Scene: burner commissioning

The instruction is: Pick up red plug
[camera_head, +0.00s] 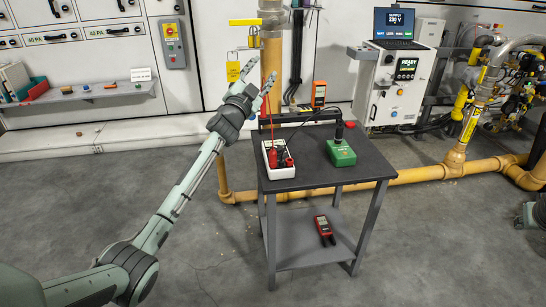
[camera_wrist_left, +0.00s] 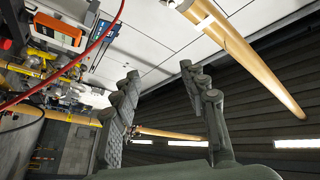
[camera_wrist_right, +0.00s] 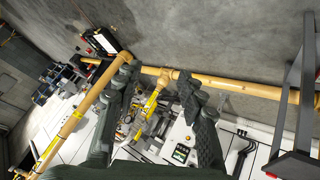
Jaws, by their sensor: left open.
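The red plug (camera_head: 272,157) stands upright in the white-and-red box on the left of the small dark table (camera_head: 315,179). A red cable (camera_head: 266,118) rises from the box past my left gripper. My left gripper (camera_head: 261,77) is raised above and behind the box, well away from the plug. The left wrist view also shows it (camera_wrist_left: 160,73), with fingers apart and nothing between them. The red cable (camera_wrist_left: 88,52) crosses the left of that view. My right gripper (camera_wrist_right: 156,73) is open and empty in the right wrist view. The plug is not identifiable in the wrist views.
A green box (camera_head: 341,153) with a black handle stands on the table's right. An orange meter (camera_head: 319,94) stands behind. A red meter (camera_head: 324,229) lies on the lower shelf. Yellow pipes run behind; the left floor is clear.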

